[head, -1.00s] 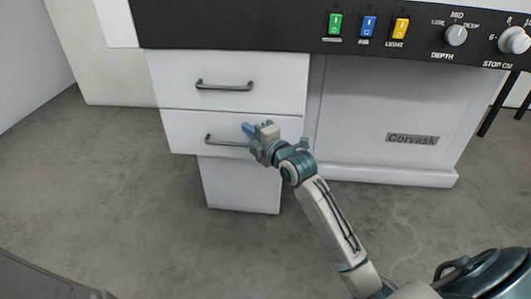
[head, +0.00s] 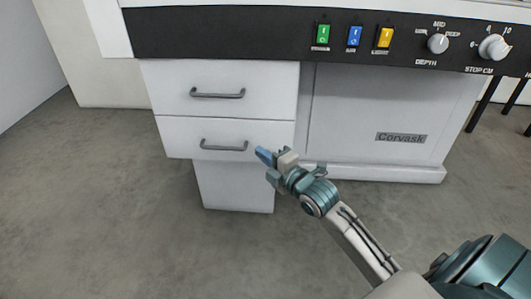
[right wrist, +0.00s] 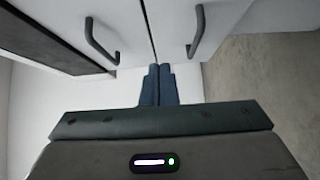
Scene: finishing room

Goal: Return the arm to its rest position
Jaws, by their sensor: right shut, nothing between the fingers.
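My right gripper (head: 264,156) is in front of the white cabinet in the head view, just right of the lower drawer's handle and apart from it. Its blue fingers are shut together with nothing between them, as the right wrist view (right wrist: 158,84) also shows. My right arm reaches in from the lower right. My left gripper is not in view.
The cabinet has an upper drawer (head: 165,90) and a lower drawer (head: 180,135), both with dark handles. Above them runs a black panel with switches (head: 354,36) and knobs (head: 494,47). The grey floor (head: 90,200) at the left is clear.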

